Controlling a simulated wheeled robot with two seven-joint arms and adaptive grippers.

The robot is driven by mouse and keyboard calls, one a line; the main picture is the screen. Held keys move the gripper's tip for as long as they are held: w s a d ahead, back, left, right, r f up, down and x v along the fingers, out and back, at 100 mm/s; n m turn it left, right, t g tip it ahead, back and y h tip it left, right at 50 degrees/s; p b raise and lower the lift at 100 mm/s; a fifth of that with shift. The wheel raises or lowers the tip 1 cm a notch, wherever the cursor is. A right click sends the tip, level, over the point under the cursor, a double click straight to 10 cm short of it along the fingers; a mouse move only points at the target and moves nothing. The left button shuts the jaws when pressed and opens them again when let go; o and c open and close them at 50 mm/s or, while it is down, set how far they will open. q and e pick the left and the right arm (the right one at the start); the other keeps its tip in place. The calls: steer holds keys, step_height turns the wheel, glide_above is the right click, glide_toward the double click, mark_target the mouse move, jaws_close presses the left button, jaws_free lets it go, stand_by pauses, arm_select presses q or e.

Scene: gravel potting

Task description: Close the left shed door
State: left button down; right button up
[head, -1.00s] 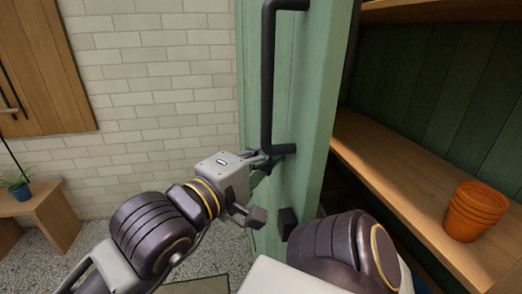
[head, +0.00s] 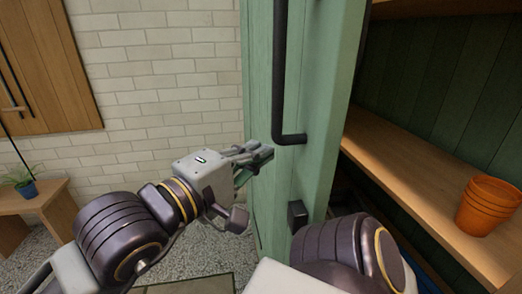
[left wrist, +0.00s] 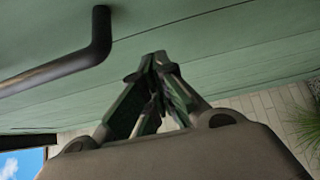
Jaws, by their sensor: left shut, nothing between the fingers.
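The left shed door (head: 317,95) is green and stands open, with its planked face towards the left of the head view. A dark bar handle (head: 279,75) runs down that face and bends into the door at its lower end. The handle's lower bend also shows at the upper left of the left wrist view (left wrist: 82,58). My left gripper (head: 268,153) is shut and empty, close to the door face, below and left of the handle's lower end. Its fingertips meet in the left wrist view (left wrist: 155,62); I cannot tell whether they touch the door. My right gripper is not in view.
Inside the shed, a wooden shelf (head: 417,180) holds stacked orange pots (head: 487,205) at the right. A small block (head: 297,214) sits low on the door. A wooden bench (head: 40,205) with a potted plant (head: 24,182) stands at far left, by a brick wall (head: 160,75).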

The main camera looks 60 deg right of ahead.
arm_select(q)
steer(key=s+a+p, duration=0.1)
steer(key=s+a, duration=0.2)
steer(key=a, duration=0.4)
steer(key=shift+s+a, duration=0.2)
steer(key=shift+a, duration=0.2)
stand_by(0.4)
